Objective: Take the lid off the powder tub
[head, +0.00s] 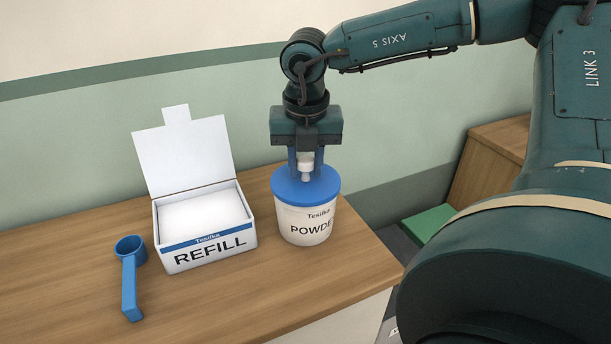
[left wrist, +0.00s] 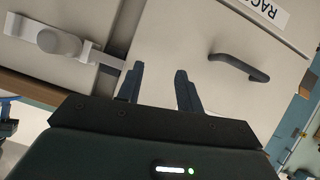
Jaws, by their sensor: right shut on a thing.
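The powder tub (head: 305,226) is white with "Tesilka POWDER" lettering, and stands upright near the right end of the wooden table. Its round blue lid (head: 284,190) is on top, with a pale knob (head: 306,172) at the middle. The lid appears to rest on the tub's rim; I see no gap. My right gripper (head: 306,176) points down from above and is shut on the lid's knob, one finger on each side. My left gripper (left wrist: 157,78) shows in the left wrist view, fingers apart with nothing between them, in front of a pale cabinet face.
An open white REFILL box (head: 209,255) stands left of the tub, its flap raised. A blue scoop (head: 130,275) lies at the left. The table (head: 290,300) is clear in front. The left wrist view shows a dark cabinet handle (left wrist: 240,67) nearby.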

